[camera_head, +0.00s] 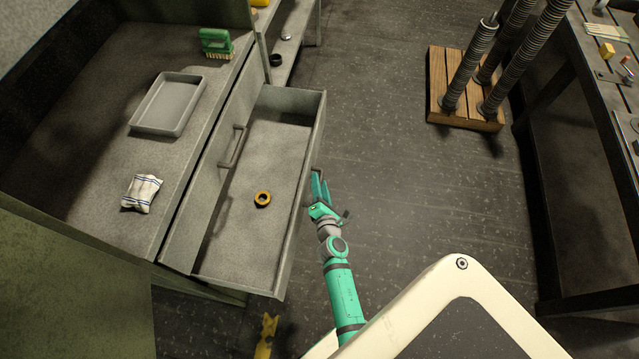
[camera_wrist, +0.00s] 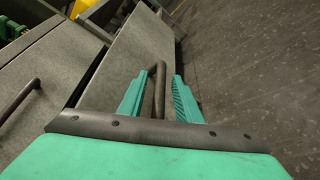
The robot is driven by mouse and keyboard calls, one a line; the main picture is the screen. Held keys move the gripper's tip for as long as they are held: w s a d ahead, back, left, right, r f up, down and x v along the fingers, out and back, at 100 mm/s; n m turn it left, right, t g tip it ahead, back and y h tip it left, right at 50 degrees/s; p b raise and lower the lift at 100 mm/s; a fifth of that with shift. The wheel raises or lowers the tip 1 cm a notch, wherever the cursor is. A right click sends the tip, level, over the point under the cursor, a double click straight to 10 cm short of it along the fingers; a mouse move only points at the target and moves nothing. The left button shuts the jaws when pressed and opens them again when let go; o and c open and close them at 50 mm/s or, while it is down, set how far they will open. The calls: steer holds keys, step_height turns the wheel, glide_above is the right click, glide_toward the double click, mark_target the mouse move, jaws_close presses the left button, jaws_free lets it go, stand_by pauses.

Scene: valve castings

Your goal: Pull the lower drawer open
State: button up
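The lower drawer (camera_head: 263,205) is pulled well out of the grey cabinet, and its inside floor shows in the head view. In the wrist view the handle (camera_wrist: 159,92) stands between the two green fingers of my gripper (camera_wrist: 158,98). The fingers are apart, with a small gap on each side of the bar. The upper drawer's handle (camera_head: 232,146) is above, and that drawer looks closed.
On the cabinet top are a grey tray (camera_head: 168,103), a folded cloth (camera_head: 141,192) and a green brush (camera_head: 216,43). A wooden pallet with spring-like columns (camera_head: 464,112) stands at the back right. A dark table (camera_head: 600,90) is at right. The floor between is clear.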

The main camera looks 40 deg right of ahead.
steer(key=v, duration=1)
steer(key=shift+s, duration=0.2)
